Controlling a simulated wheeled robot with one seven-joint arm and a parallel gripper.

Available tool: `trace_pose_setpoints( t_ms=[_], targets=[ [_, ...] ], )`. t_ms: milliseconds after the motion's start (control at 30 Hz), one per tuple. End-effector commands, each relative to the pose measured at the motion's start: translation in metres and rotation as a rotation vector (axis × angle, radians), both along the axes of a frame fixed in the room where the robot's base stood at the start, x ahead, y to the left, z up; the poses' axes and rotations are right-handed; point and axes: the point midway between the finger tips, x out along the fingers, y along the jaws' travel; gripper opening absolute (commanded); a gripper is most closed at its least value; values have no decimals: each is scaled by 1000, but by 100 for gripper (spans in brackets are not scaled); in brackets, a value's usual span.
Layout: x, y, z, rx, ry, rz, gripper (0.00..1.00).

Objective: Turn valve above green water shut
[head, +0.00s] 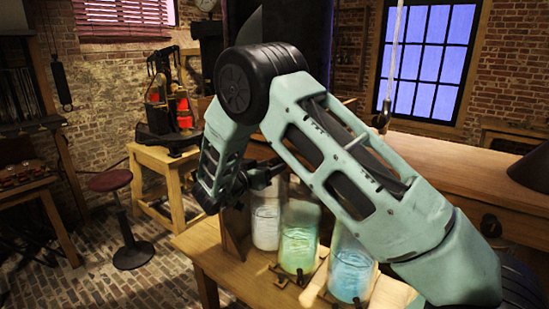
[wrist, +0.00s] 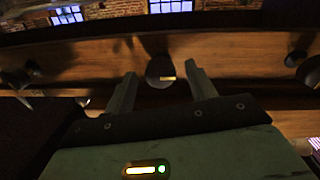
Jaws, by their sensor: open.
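A glass jar of green water (head: 299,242) stands on the wooden table, between a jar of pale, whitish water (head: 266,224) and a jar of blue water (head: 350,268). My arm crosses in front of the jar tops and hides what is above the green water, so I cannot make out its valve. My gripper (wrist: 161,73) shows in the wrist view with its two fingers apart and nothing held. A dark rounded thing (wrist: 160,66) with a small yellow mark shows between the fingers, farther off; I cannot tell what it is.
The wooden table (head: 208,262) bears the jars, with small dark fittings near their bases. A red stool (head: 110,181) and a wooden stand with a machine (head: 170,115) are at the left. A long wooden counter (head: 480,175) lies behind at the right.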

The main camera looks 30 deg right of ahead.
Motion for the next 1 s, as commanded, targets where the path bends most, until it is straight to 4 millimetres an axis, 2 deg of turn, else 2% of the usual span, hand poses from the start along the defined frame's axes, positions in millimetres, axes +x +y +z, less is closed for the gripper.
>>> trace_pose_setpoints(
  t_ms=[200, 533, 567, 700, 733, 1000],
  targets=[
    [6, -20, 1, 0, 0, 0, 56],
    [7, -24, -1, 2, -1, 2, 56],
    [7, -23, -1, 2, -1, 2, 53],
    [7, -23, -1, 1, -1, 1, 14],
    [7, -23, -1, 1, -1, 1, 11],
    [7, -23, -2, 7, -17, 1, 11]
  ],
)
